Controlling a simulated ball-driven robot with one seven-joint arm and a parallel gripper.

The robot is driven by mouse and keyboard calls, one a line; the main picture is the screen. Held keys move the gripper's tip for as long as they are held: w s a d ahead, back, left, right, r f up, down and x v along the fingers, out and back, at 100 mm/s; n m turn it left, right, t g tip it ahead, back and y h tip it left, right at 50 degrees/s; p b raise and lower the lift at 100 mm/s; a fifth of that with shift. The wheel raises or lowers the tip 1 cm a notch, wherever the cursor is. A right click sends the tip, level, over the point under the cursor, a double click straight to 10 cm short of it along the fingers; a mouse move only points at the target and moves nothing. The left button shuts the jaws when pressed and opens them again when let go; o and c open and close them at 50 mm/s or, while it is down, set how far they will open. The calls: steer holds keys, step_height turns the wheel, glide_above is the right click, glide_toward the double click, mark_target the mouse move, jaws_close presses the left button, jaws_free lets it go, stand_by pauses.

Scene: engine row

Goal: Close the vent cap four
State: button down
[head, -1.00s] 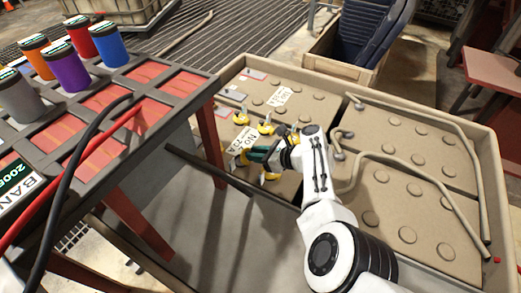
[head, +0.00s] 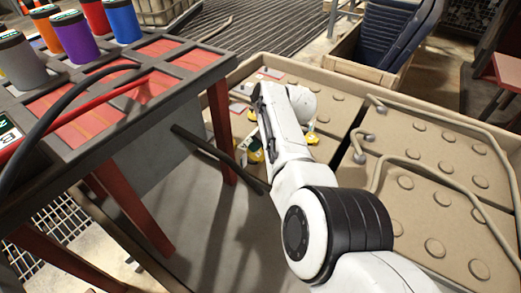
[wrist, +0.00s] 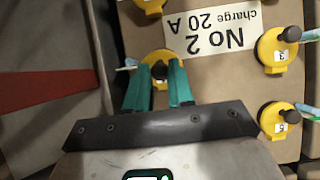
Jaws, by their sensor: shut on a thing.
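In the wrist view, my gripper (wrist: 160,73) has its two teal fingers shut on the dark knob of a yellow vent cap (wrist: 157,54). The cap's number is hidden between the fingers. A yellow cap marked 3 (wrist: 270,46) and one marked 5 (wrist: 270,117) stand to the right, both with dark knobs, apart from the fingers. Another yellow cap (wrist: 150,4) is cut off at the top edge. In the head view my white arm hides the gripper and the held cap; a few yellow caps (head: 254,116) show around it.
A label reading "No 2 charge 20 A" (wrist: 222,30) lies upside down beside the held cap. The caps sit on a tan battery in a tan tray (head: 487,128). Bent tan pipes (head: 440,120) lie on the right. A bench with coloured cans (head: 80,38) and cables stands on the left.

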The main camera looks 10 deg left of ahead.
mark_target(261, 157)
steer(key=shift+a+f+h+b, duration=0.1)
steer(key=shift+a+h+b, duration=0.15)
steer(key=shift+b, duration=0.4)
steer(key=c, duration=1.3)
jaws_free()
steer(key=shift+d+r+p, duration=0.2)
steer(key=shift+r+p, duration=0.55)
steer(key=shift+p, duration=0.35)
steer(key=p+v, duration=0.2)
steer(key=p, duration=0.1)
steer(key=p+v, duration=0.6)
steer(key=v, duration=0.1)
steer(key=shift+d+p, duration=0.25)
steer(key=shift+p, duration=0.15)
steer(key=shift+o, duration=0.5)
